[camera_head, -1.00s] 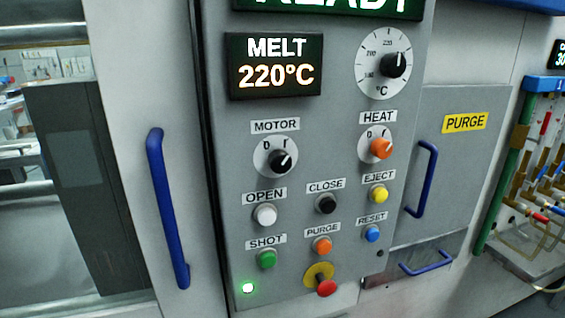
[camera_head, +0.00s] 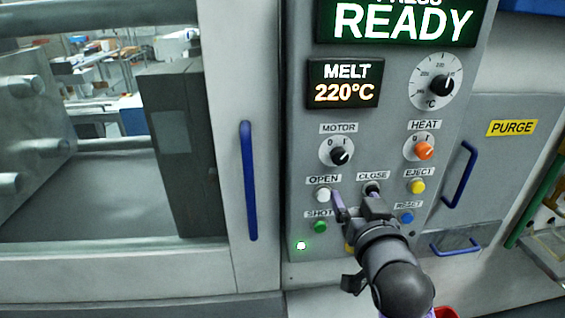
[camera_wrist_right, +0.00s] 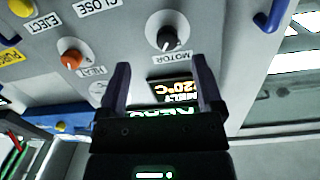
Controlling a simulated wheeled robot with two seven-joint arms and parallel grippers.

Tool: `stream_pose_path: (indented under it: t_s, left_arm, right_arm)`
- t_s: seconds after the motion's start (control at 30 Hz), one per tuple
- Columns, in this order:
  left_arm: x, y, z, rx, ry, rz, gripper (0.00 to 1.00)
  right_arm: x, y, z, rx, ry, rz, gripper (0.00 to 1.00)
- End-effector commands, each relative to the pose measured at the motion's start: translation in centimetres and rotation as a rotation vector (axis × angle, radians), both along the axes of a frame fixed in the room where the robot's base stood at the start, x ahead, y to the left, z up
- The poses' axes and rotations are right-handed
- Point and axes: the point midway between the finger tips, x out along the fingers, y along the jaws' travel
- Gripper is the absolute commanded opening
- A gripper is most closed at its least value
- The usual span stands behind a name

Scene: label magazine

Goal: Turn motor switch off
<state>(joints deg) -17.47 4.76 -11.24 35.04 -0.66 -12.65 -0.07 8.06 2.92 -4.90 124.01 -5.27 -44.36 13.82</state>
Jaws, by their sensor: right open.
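The motor switch (camera_head: 340,155) is a black knob on a pale round dial under the MOTOR label, on the grey control panel. Its white pointer mark leans toward the I at the upper right. In the right wrist view the motor switch (camera_wrist_right: 168,38) shows upside down, beyond the fingertips. My right gripper (camera_head: 356,193) is open and empty, below the motor switch and in front of the OPEN and CLOSE button row. In the wrist view my right gripper (camera_wrist_right: 161,66) has its two fingers wide apart, not touching the knob. My left gripper is not in view.
The orange heat switch (camera_head: 424,151) is right of the motor switch. The white OPEN button (camera_head: 323,195) and green SHOT button (camera_head: 320,227) are close to my right gripper. A blue door handle (camera_head: 249,180) stands out left of the panel. The displays read READY and MELT 220°C.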

Motion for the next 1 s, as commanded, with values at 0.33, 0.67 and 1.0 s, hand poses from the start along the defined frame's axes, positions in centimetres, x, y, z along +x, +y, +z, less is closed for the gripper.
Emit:
stream_pose_path:
  t_s: [0.33,0.67,1.0]
  left_arm:
    - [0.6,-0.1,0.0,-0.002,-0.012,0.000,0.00]
    - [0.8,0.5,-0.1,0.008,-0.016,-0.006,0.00]
    - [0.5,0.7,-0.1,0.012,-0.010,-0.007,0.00]
  right_arm:
    - [4.9,-0.1,2.6,0.013,-0.054,-0.006,0.85]
    - [9.2,-0.1,2.5,0.012,-0.053,-0.004,0.85]
    - [9.3,-0.1,2.5,0.012,-0.053,-0.004,0.66]
